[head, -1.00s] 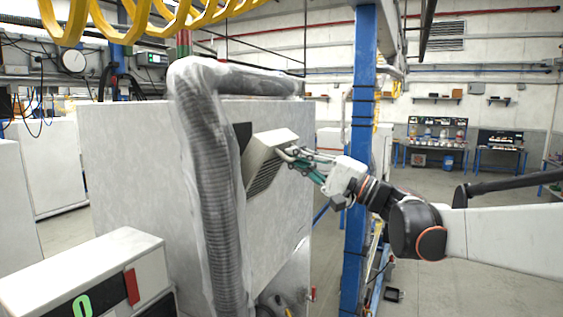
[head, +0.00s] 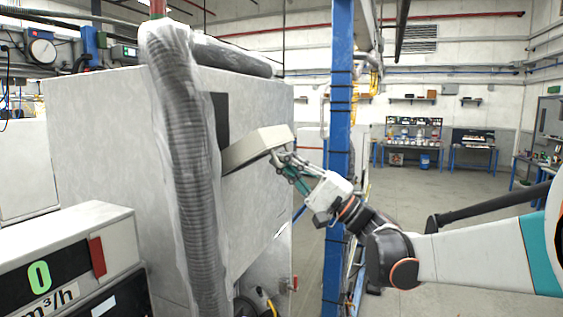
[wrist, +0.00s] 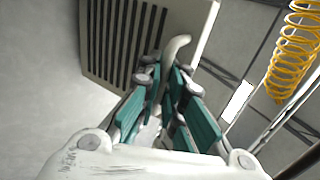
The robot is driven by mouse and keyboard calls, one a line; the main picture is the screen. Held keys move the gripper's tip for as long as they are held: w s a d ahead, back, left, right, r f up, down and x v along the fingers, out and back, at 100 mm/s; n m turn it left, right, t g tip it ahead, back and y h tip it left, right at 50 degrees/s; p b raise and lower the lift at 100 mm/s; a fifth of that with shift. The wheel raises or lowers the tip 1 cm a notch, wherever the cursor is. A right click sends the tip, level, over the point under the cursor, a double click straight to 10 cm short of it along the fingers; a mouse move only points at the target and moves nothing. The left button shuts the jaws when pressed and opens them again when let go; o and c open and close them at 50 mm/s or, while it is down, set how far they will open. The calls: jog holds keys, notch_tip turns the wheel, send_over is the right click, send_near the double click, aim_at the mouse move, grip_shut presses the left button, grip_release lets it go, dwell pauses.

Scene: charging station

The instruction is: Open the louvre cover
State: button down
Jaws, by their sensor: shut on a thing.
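The louvre cover (head: 256,145) is a pale beige box-like panel that stands tilted out from the side of the large grey cabinet (head: 105,130). A dark opening (head: 220,118) shows behind it. In the wrist view the cover's slatted face (wrist: 125,42) fills the upper left, with a pale curved handle (wrist: 177,46) at its edge. My gripper (head: 282,160) is at the cover's outer end. In the wrist view its green fingers (wrist: 168,82) are closed around the handle. The exact finger contact is partly hidden.
A thick plastic-wrapped hose (head: 190,170) runs down the cabinet, left of the cover. A blue post (head: 338,130) stands close behind my gripper. A meter box (head: 70,260) is at the lower left. Open floor (head: 450,220) lies to the right.

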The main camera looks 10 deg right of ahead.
jog(key=shift+f+b, duration=0.3)
jog(key=shift+f, duration=0.4)
notch_tip(320, 180, down, 7)
jog(key=a+b, duration=0.1)
jog(key=b, duration=0.4)
jog(key=shift+w, duration=0.3)
